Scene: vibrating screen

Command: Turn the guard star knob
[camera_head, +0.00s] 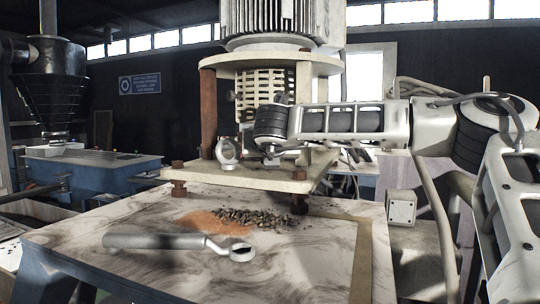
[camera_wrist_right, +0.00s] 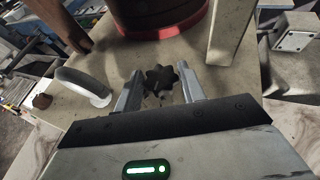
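The guard star knob (camera_wrist_right: 160,78) is a dark, lobed knob standing on the pale plate (camera_wrist_right: 105,55) of the machine. My right gripper (camera_wrist_right: 159,84) is open, with one finger on each side of the knob; a gap seems to show on both sides, though contact is hard to judge. In the head view my right arm comes in from the right and my right gripper (camera_head: 275,156) is low over the machine's lower plate (camera_head: 250,178). I cannot make out the knob there. My left gripper is not in view.
A pale ring-shaped eye (camera_head: 228,153) stands on the plate left of my right gripper, with a rusty post (camera_head: 209,115) behind it. Below, a ring wrench (camera_head: 180,242) and loose grains (camera_head: 255,217) lie on the table (camera_head: 300,265). The motor (camera_head: 275,18) is overhead.

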